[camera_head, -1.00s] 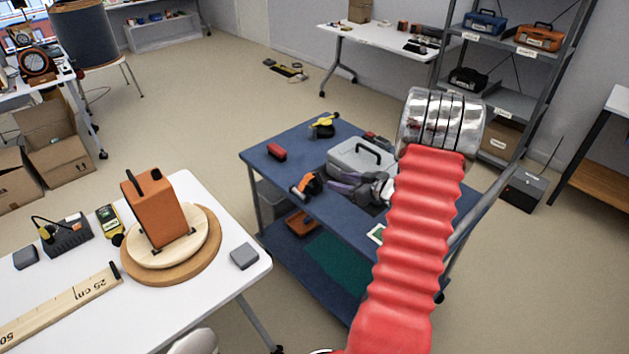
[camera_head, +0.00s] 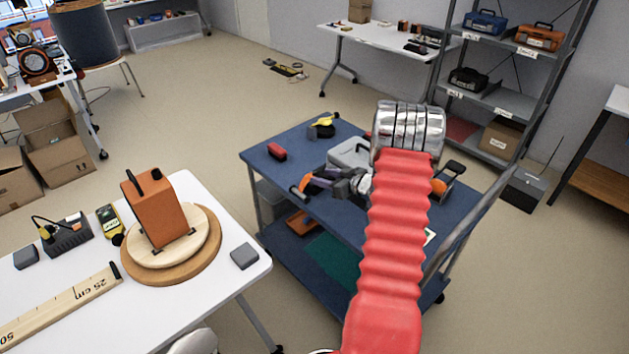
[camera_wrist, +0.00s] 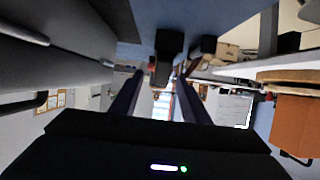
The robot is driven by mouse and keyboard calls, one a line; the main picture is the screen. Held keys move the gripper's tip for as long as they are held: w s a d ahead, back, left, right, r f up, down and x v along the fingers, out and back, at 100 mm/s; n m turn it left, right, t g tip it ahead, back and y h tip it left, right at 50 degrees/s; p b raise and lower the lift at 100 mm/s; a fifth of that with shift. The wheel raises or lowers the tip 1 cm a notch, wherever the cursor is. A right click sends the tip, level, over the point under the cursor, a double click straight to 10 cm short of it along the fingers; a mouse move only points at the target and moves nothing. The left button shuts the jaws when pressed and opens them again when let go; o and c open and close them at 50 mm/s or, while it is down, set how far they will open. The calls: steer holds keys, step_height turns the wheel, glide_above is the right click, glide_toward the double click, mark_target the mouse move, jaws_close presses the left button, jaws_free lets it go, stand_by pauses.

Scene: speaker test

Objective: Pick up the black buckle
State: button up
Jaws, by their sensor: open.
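I cannot pick out the black buckle for certain. In the wrist view, which is upside down, a dark block (camera_wrist: 170,44) shows on the blue cart top just beyond my fingers, with a second dark block (camera_wrist: 208,44) beside it. Either could be the buckle. My gripper (camera_head: 318,182) hovers low over the cart, pointing left, beside an orange and black tool (camera_head: 300,190) that it partly covers. In the wrist view, my gripper (camera_wrist: 160,75) has its two dark fingers apart, with nothing visibly held between them.
The blue cart (camera_head: 262,172) also holds a red box (camera_head: 277,152), a yellow and black item (camera_head: 325,122), a grey case (camera_head: 345,152) and an orange-black item (camera_head: 449,178). A white table (camera_head: 215,295) with an orange box (camera_head: 155,208) on wooden discs stands left.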

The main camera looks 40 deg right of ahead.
mark_target(319, 176)
steer(key=shift+w, duration=0.1)
steer(key=shift+x, duration=2.55)
steer(key=shift+a, duration=0.2)
steer(key=shift+c, duration=0.4)
jaws_close()
